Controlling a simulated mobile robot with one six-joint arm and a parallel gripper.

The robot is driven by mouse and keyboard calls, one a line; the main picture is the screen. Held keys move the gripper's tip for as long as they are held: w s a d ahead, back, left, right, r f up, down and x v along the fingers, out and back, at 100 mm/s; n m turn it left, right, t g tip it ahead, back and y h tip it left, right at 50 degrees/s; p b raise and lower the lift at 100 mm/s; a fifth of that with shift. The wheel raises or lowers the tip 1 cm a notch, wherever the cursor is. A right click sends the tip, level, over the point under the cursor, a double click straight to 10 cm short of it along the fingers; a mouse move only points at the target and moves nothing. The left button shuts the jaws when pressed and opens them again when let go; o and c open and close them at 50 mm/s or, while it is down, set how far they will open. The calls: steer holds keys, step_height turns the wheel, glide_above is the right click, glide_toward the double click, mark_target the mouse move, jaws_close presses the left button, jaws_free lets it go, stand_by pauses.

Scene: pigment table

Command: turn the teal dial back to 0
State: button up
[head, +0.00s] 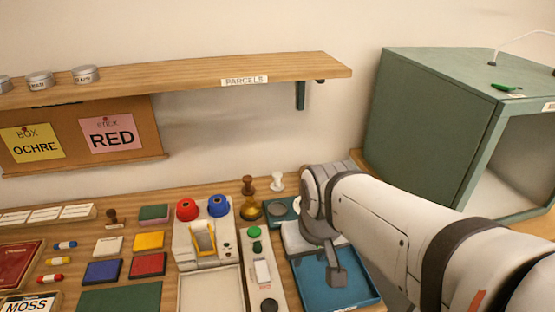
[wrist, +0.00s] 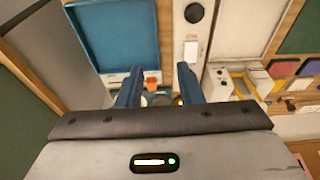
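I cannot make out a clearly teal dial with a readable 0 in either view. A teal plate (head: 292,222) with a dark round part on it sits at the back of the table, left of my arm, which hides part of it. A red knob (head: 187,209) and a blue knob (head: 219,206) top a cream machine (head: 202,245). My gripper (wrist: 158,80) has its two dark blue fingers apart in the wrist view. Small orange and grey things show between and beyond the fingers, too small to name, and none looks held. The fingers are not clear in the head view.
A narrow panel (head: 268,293) with green buttons and a white switch lies left of a blue tray (head: 357,291). A green cabinet (head: 425,120) stands at the right. A wooden shelf (head: 200,82) overhangs the back. Stampers (head: 277,182) stand behind the teal plate.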

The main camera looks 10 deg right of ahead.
steer(key=w+d+r+m+b, duration=0.1)
steer(key=w+d+m+b, duration=0.3)
steer(key=w, duration=0.7)
steer(key=w+d+f+m+g, duration=0.1)
steer(key=w+d+f+m, duration=0.2)
steer(key=w, duration=0.4)
steer(key=w+d+f+m, duration=0.3)
steer(key=w+f+m, duration=0.1)
steer(key=w, duration=0.4)
steer(key=w+d+f+m+g, duration=0.1)
steer(key=w+d+f+m, duration=0.2)
steer(key=w, duration=0.5)
steer(key=shift+w+d+f+m+g, duration=0.1)
steer(key=shift+d+f+m+g, duration=0.2)
steer(key=shift+d+f+m, duration=0.25)
steer(key=shift+w+f, duration=0.1)
steer(key=shift+f, duration=0.3)
step_height(320, 180, down, 7)
steer(key=shift+a+f, duration=0.1)
steer(key=shift+f, duration=0.05)
steer(key=shift+c, duration=0.5)
jaws_close()
